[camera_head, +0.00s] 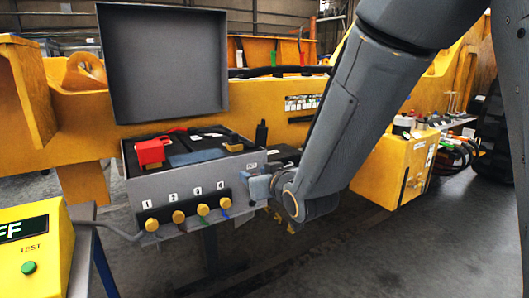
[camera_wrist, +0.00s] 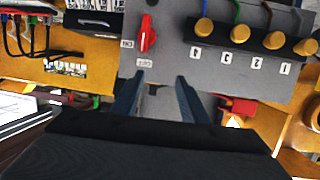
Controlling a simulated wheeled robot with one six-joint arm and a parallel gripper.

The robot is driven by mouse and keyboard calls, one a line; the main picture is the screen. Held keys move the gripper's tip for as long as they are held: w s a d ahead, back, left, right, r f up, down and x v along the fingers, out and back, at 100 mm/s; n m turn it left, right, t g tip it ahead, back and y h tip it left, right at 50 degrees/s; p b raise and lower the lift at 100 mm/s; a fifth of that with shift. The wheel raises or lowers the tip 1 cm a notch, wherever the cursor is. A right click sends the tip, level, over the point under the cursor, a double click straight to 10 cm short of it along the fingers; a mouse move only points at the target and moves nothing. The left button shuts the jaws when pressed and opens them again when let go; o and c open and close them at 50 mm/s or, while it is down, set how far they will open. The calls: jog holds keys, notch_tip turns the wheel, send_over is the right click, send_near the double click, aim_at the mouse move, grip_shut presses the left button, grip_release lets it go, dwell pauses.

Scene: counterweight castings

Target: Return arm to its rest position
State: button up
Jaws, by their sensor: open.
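My gripper (camera_wrist: 160,80) shows in the wrist view with its two dark fingers apart and nothing between them. The fingers point at the grey front of a control box, near a red rotary switch (camera_wrist: 147,40). I cannot tell how far the tips are from the box face. In the head view my arm reaches down across the right of centre, and its lower end is beside the right end of the grey box (camera_head: 190,232). My gripper's fingers are not clear there, and the switch is hidden. No rest position is marked in either view.
The box's dark lid (camera_head: 165,65) stands open. Several yellow knobs (camera_head: 178,217) line its front, with coloured wires. A red block (camera_head: 150,151) lies inside. A yellow test unit (camera_head: 35,250) stands at lower left. A yellow machine frame (camera_head: 70,125) runs behind. Floor is bare at lower right.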

jog(key=s+d+f+m+g+h, duration=0.3)
jog(key=s+d+f+g+h, duration=0.3)
jog(key=d+f, duration=0.6)
jog(key=s+d+f+m+g, duration=0.1)
jog(key=s+d+g, duration=0.2)
jog(key=s, duration=0.6)
jog(key=s+d+f+m+g, duration=0.1)
jog(key=s+d+g, duration=0.3)
jog(key=s, duration=0.6)
jog(key=d+f, duration=0.1)
jog(key=d, duration=0.1)
jog(key=shift+d, duration=0.35)
jog(key=shift+f, duration=0.1)
